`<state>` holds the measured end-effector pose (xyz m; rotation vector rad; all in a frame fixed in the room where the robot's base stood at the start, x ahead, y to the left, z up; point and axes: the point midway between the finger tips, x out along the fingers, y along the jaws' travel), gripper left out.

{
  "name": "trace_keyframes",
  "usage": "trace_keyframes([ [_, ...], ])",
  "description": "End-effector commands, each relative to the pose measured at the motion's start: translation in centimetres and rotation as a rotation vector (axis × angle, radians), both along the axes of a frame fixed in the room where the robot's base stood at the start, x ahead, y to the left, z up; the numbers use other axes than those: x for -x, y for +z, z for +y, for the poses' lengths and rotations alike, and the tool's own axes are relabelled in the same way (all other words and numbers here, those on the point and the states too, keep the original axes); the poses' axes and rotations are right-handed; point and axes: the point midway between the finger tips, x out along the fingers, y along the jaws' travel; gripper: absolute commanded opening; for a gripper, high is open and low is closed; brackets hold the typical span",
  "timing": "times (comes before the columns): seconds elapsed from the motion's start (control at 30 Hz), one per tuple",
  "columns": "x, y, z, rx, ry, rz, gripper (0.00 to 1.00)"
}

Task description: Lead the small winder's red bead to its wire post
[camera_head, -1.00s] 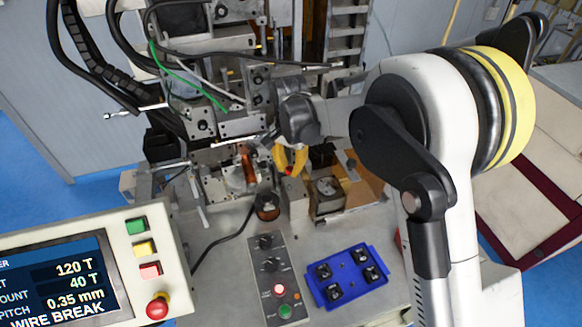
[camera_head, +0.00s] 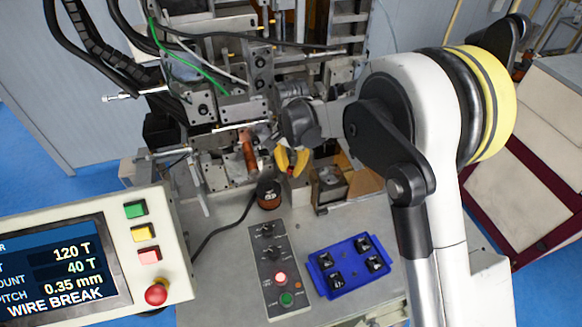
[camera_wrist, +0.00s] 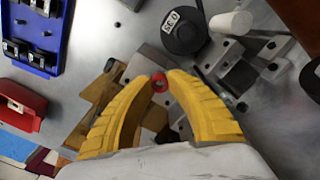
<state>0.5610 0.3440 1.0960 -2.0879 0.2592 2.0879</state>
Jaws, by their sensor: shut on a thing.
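My gripper (camera_head: 291,163) has yellow fingers and is shut on a small red bead, low in front of the winding machine. The red bead (camera_wrist: 158,83) shows between the fingertips in the wrist view, where my gripper (camera_wrist: 160,80) points toward the metal blocks. A copper-coloured coil (camera_head: 250,157) stands on the machine just left of my gripper in the head view. A dark spool (camera_head: 268,195) stands below and left of it; a black spool marked 0.35 (camera_wrist: 185,30) shows in the wrist view. I cannot make out the wire post or any wire for certain.
A blue tray (camera_head: 319,268) with several black parts lies on the table at front, beside a button panel (camera_head: 264,258). The screen (camera_head: 60,265) at left reads WIRE BREAK. An open metal box (camera_head: 329,190) sits right of my gripper. Bare table lies left of the button panel.

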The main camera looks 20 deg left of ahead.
Motion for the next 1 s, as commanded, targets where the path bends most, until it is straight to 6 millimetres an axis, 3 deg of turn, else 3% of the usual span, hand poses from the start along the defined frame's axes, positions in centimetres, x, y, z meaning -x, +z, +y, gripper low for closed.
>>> trace_keyframes([
  [0.9,0.0,-2.3,0.0,0.000,0.000,0.000,0.07],
  [0.93,0.0,-2.2,0.0,0.000,0.000,0.000,0.24],
  [1.0,0.0,-2.2,0.0,0.000,0.000,0.000,0.43],
])
